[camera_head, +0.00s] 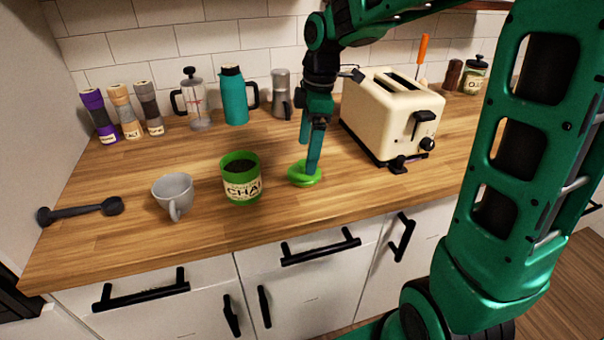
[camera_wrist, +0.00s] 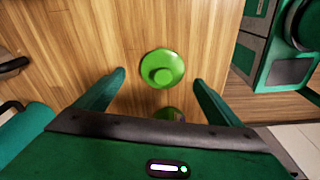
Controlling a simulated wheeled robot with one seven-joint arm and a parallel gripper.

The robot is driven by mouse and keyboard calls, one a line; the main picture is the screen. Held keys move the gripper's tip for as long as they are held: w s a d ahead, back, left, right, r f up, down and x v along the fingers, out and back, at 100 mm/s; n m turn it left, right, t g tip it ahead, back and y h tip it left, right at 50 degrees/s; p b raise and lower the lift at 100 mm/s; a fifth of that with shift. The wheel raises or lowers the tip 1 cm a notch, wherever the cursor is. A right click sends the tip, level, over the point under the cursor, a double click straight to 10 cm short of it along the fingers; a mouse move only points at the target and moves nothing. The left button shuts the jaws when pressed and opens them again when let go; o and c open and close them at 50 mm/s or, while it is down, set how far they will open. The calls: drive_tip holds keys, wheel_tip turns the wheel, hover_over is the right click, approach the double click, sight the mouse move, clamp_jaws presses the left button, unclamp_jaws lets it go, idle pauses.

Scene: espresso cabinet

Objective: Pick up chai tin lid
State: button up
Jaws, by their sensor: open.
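The chai tin lid (camera_head: 303,177) is a bright green disc with a raised round knob. It lies on the wooden counter between the chai tin and the toaster. The green chai tin (camera_head: 241,190) stands uncovered to its left, with dark contents showing. My gripper (camera_head: 313,165) points down over the lid, and its finger hides part of it in the head view. In the wrist view the lid (camera_wrist: 162,69) lies beyond the fingertips, centred between the two spread fingers. My gripper (camera_wrist: 160,78) is open and empty. Whether a finger touches the lid cannot be told.
A cream toaster (camera_head: 389,118) stands close on the right of my gripper. A grey cup (camera_head: 174,191) and a dark double-ended scoop (camera_head: 80,211) are at left. A teal jug (camera_head: 233,97), a French press (camera_head: 195,105) and shakers line the back. The counter's front is clear.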

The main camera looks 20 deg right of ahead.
drive_tip(key=shift+s+a+f, duration=0.1)
drive_tip(key=shift+a+f, duration=0.15)
drive_tip(key=shift+f, duration=1.1)
drive_tip(key=shift+a+f, duration=0.2)
drive_tip(key=shift+f, duration=1.15)
drive_tip(key=c, duration=1.1)
